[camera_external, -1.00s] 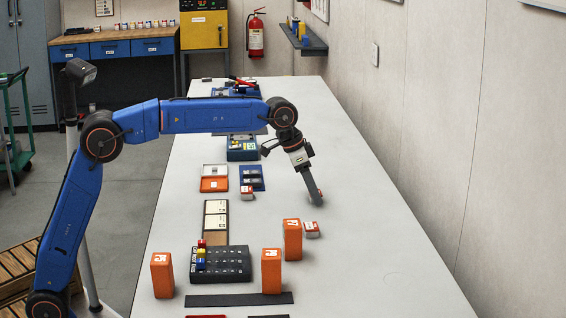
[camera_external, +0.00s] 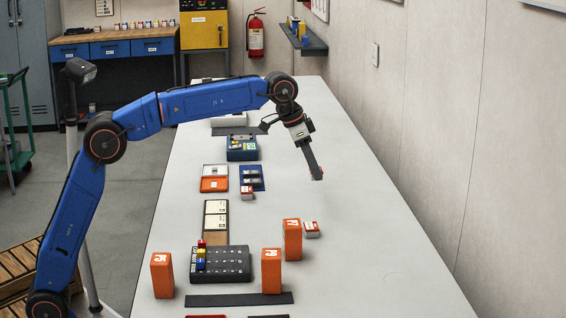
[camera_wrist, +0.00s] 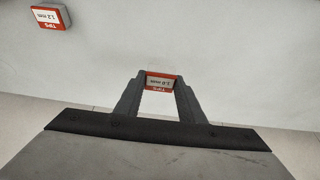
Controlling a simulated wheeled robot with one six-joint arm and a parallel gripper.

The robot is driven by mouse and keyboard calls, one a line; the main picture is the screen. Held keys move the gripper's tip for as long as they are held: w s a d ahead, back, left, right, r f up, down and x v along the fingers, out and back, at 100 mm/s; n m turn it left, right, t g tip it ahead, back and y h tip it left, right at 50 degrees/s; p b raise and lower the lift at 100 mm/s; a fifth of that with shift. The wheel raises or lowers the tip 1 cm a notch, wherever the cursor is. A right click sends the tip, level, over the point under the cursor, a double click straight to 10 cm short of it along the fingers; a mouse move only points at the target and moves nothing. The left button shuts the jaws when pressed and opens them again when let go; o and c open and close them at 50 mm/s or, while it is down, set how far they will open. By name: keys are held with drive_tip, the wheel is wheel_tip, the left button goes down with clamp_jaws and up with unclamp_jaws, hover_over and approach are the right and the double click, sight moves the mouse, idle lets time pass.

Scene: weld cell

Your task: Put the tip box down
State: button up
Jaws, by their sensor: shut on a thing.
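My gripper (camera_external: 316,177) is at the lower end of my bent arm, over the bare right part of the table (camera_external: 360,240). In the wrist view its two fingers (camera_wrist: 160,85) are shut on a small red and white tip box (camera_wrist: 160,81), held between the fingertips. In the external view the held box is mostly hidden by the fingers, with only a small reddish bit at the tip. It appears held above the table; the gap is hard to judge. A second tip box, labelled 1.2 mm (camera_wrist: 47,18), lies apart at the wrist view's upper left.
Orange blocks (camera_external: 292,239) stand upright nearer the camera, with a red and white box (camera_external: 312,230) beside one. Another such box (camera_external: 247,193) sits by a blue tray (camera_external: 259,184). A dark rack (camera_external: 225,265) is nearer. The table's right side is clear.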

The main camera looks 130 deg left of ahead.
wheel_tip(320, 180, up, 2)
drive_tip(key=shift+r, duration=0.1)
drive_tip(key=s+d, duration=0.4)
drive_tip(key=d, duration=0.6)
drive_tip(key=s+d, duration=0.5)
drive_tip(key=d, duration=0.5)
drive_tip(key=shift+w+a+f, duration=0.1)
drive_tip(key=shift+w+f, duration=0.05)
drive_tip(key=shift+f, duration=2.15)
drive_tip(key=shift+w+f, duration=0.1)
drive_tip(key=shift+f, duration=2.2)
drive_tip(key=shift+f, duration=0.15)
drive_tip(key=o, duration=1.1)
drive_tip(key=v, duration=1.2)
drive_tip(key=shift+a, duration=0.1)
